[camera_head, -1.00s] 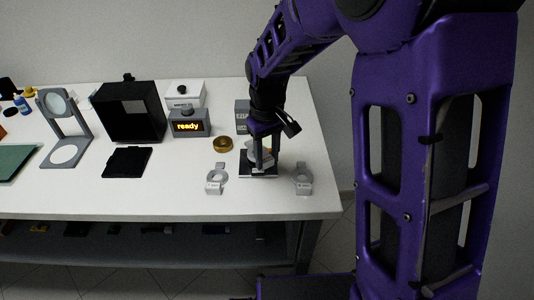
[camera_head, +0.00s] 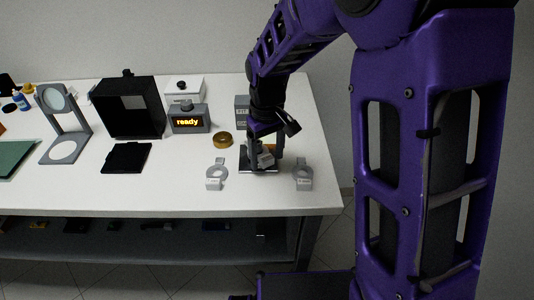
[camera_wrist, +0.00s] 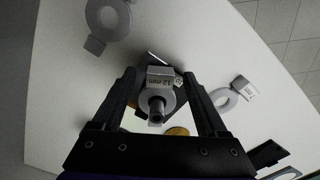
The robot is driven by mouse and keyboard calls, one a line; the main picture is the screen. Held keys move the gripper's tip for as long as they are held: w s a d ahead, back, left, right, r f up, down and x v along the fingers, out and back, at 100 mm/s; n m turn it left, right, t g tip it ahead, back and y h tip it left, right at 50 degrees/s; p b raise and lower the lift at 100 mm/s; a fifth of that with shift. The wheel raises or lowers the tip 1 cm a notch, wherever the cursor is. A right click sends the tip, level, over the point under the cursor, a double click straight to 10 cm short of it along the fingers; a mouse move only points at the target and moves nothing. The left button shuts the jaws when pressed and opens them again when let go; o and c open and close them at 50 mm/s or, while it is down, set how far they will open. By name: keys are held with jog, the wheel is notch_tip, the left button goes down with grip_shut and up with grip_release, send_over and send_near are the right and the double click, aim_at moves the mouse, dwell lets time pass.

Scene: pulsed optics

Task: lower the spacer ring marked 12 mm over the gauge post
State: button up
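The spacer ring marked 12 mm (camera_wrist: 168,97) is light grey with a labelled block. In the wrist view it is around the gauge post (camera_wrist: 156,112), whose round end sticks out through the hole. In the head view the ring (camera_head: 266,159) shows low over the dark stand base (camera_head: 258,170), partly hidden by a finger. I cannot tell whether it lies fully flat. My gripper (camera_wrist: 160,77) is open, one finger on each side of the ring with gaps between. In the head view my gripper (camera_head: 265,160) stands over the base.
Two other spacer rings lie on the white table, one left (camera_head: 216,172) and one right (camera_head: 303,174) of the base. A brass disc (camera_head: 223,139), a display box reading "ready" (camera_head: 190,120) and a grey block (camera_head: 242,107) stand behind. The table's front edge is close.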

notch_tip(320, 180, up, 18)
jog(key=p, duration=0.3)
jog(key=shift+f, duration=0.25)
jog(key=shift+w, duration=0.1)
